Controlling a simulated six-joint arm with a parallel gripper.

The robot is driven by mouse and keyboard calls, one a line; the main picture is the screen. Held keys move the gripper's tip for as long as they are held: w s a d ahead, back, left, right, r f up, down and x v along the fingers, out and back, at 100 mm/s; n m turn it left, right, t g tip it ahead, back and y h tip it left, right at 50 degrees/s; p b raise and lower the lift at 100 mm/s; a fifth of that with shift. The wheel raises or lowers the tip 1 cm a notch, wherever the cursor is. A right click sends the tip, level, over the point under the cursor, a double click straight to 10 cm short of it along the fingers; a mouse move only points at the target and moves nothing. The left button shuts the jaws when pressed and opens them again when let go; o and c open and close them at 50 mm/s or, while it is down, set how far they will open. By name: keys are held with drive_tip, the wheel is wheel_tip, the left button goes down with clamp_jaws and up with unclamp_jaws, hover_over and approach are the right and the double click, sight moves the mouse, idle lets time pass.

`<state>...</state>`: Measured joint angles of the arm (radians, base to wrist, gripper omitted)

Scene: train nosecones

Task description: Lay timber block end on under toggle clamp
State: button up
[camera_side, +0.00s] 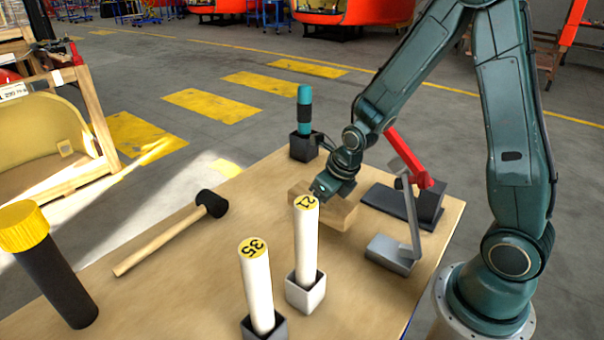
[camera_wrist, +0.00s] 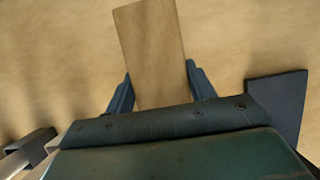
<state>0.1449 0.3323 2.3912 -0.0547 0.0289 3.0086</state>
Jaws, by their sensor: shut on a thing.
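The timber block (camera_side: 339,216) is pale wood and sits beneath my gripper (camera_side: 326,188) in the side view. In the wrist view the block (camera_wrist: 150,48) lies between the two fingers of my gripper (camera_wrist: 160,92), its long end reaching away from the palm. My gripper is shut on it. The block is at or just above the table; I cannot tell if it touches. The toggle clamp has a red handle (camera_side: 408,160), raised and slanting, over a dark base plate (camera_side: 384,199) to the right of the block. A dark plate (camera_wrist: 277,103) shows right of the fingers in the wrist view.
A grey post on a grey foot (camera_side: 390,254) stands in front of the clamp. White cylinders marked 35 (camera_side: 258,290) and 21 (camera_side: 305,245) stand in holders. A mallet (camera_side: 170,236), a teal-topped tool (camera_side: 304,110) and a yellow-capped black cylinder (camera_side: 50,275) are on the wooden table (camera_side: 150,300).

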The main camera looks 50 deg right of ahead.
sight(322, 210)
drive_tip(key=shift+f, duration=0.1)
drive_tip(key=shift+f, duration=1.7)
drive_tip(key=shift+f, duration=0.1)
drive_tip(key=o, duration=1.1)
drive_tip(key=shift+v, duration=6.15)
